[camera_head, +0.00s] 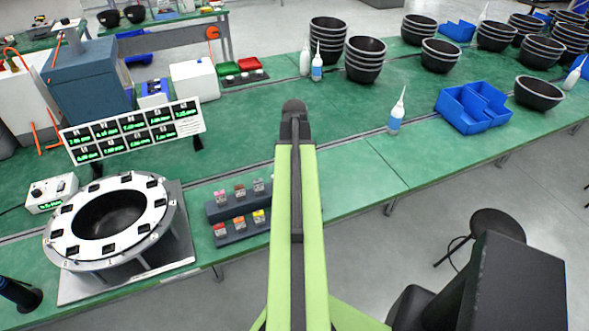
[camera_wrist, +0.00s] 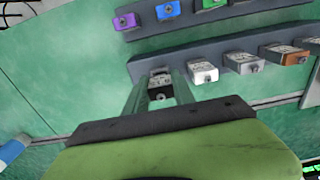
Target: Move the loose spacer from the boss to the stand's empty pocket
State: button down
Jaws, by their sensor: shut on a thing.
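In the wrist view, my gripper (camera_wrist: 160,82) points at the dark two-tier stand (camera_wrist: 146,65). Its two green fingers are shut on a small spacer (camera_wrist: 161,96) with a pale printed face and a dark front. The held spacer is at the left of the near row, in line with the grey spacers there; I cannot tell whether it rests in a pocket or is just above one. In the head view, the stand (camera_head: 226,240) is left of my arm, which hides its right part and my gripper. I cannot make out the boss.
Near-row neighbours are grey spacers (camera_wrist: 203,73) and an orange-brown one (camera_wrist: 285,54); purple, blue and green spacers sit in the far row. A round white-topped fixture (camera_head: 110,222) stands left of the stand.

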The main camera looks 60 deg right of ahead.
jog(key=shift+f+b, duration=0.95)
jog(key=shift+f, duration=0.1)
jog(key=c, duration=1)
grip_release()
jog(key=shift+o, duration=0.2)
notch_tip(320, 180, up, 18)
jog(key=p, duration=1.7)
jog(key=shift+f, duration=0.25)
jog(key=shift+s, duration=0.1)
jog(key=shift+f, duration=0.1)
